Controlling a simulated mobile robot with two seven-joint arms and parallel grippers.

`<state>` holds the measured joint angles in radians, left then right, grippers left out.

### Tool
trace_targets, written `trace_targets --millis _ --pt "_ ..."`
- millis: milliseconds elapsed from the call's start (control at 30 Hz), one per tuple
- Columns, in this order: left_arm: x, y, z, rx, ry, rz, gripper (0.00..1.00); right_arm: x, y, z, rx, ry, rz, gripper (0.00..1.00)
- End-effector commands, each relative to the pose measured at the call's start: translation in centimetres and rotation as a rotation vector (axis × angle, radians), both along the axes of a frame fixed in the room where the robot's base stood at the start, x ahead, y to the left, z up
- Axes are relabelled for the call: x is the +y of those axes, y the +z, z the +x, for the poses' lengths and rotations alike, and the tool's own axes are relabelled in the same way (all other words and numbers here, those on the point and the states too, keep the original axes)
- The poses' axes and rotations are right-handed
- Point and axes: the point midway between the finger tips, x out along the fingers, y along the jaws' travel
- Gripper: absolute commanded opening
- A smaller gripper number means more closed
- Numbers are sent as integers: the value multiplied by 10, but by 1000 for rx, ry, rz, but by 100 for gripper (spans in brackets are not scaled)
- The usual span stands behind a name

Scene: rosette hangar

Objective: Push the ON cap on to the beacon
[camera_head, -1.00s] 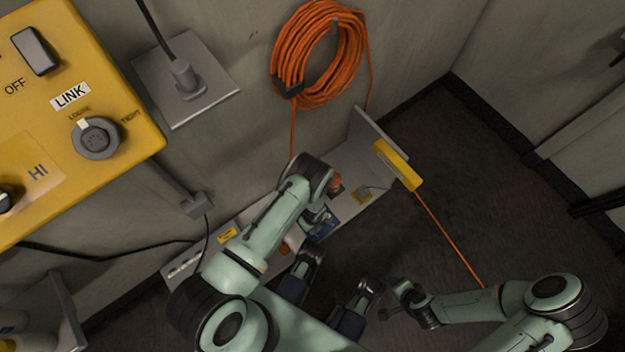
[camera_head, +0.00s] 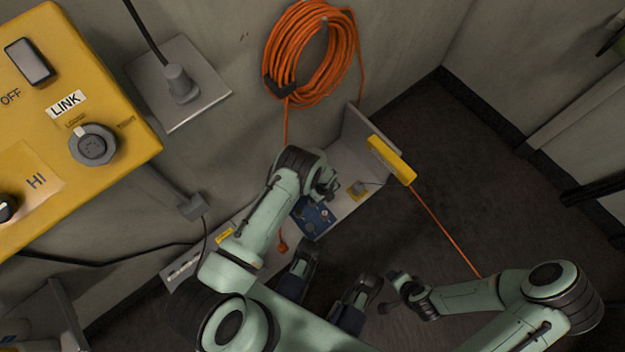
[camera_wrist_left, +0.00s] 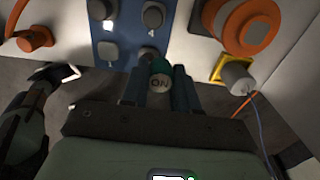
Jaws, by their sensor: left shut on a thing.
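My left gripper (camera_wrist_left: 160,72) is shut on the ON cap (camera_wrist_left: 160,84), a small round cap whose grey face reads ON between the dark fingers. In the head view the left gripper (camera_head: 328,187) is over the shelf, and the cap cannot be made out there. A blue panel (camera_wrist_left: 126,55) with several grey round knobs lies just beyond the fingers. A large orange round unit (camera_wrist_left: 247,28) stands to the right of the fingers, apart from the cap; I cannot tell whether it is the beacon. My right gripper (camera_head: 396,297) is low at right, its jaws unclear.
A yellow square base with a grey cylinder (camera_wrist_left: 237,76) and thin cable is near the shelf's right end. A small orange fitting (camera_wrist_left: 34,38) is at left. A yellow box (camera_head: 75,125), grey wall socket (camera_head: 180,85) and orange cable coil (camera_head: 312,55) are behind.

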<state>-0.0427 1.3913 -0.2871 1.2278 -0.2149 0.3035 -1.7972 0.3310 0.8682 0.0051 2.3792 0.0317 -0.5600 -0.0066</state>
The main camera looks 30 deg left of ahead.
Motion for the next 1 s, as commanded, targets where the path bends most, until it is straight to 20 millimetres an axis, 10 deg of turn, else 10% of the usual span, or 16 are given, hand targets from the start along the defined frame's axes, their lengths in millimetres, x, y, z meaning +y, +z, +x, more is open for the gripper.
trace_targets --millis 200,433,1000 --pt "12 49 74 -8 9 0 0 0 0 0 0 0 0 59" --pt "21 78 100 1 15 -1 0 0 0 0 0 0 0 59" --pt "22 35 102 4 15 2 0 0 0 0 0 0 0 59"
